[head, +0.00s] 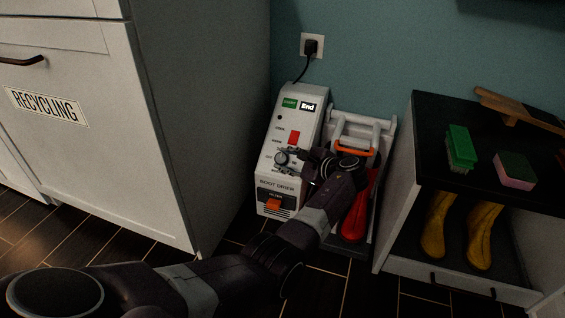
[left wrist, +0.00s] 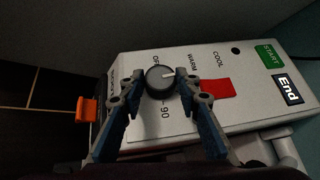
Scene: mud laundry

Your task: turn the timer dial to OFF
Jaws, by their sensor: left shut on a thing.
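The boot dryer (head: 292,125) is a pale box on the floor against the wall, with its front panel facing me. Its timer dial (head: 281,158) is a dark round knob low on the panel. In the left wrist view the dial (left wrist: 160,80) has a white pointer mark directed to the right of the picture. The OFF label is above it and a 90 label below it. My left gripper (left wrist: 158,86) has its two blue fingers on either side of the dial, closed on it. In the head view my left gripper (head: 290,158) reaches the dial from the right. My right gripper is not in view.
A red switch (head: 294,137) sits above the dial, with a green START label and a dark End label higher up. An orange filter tab (head: 273,204) is below. A rack (head: 378,127) stands close at right, then a dark-topped bench (head: 430,120). The recycling cabinet (head: 110,150) is at left.

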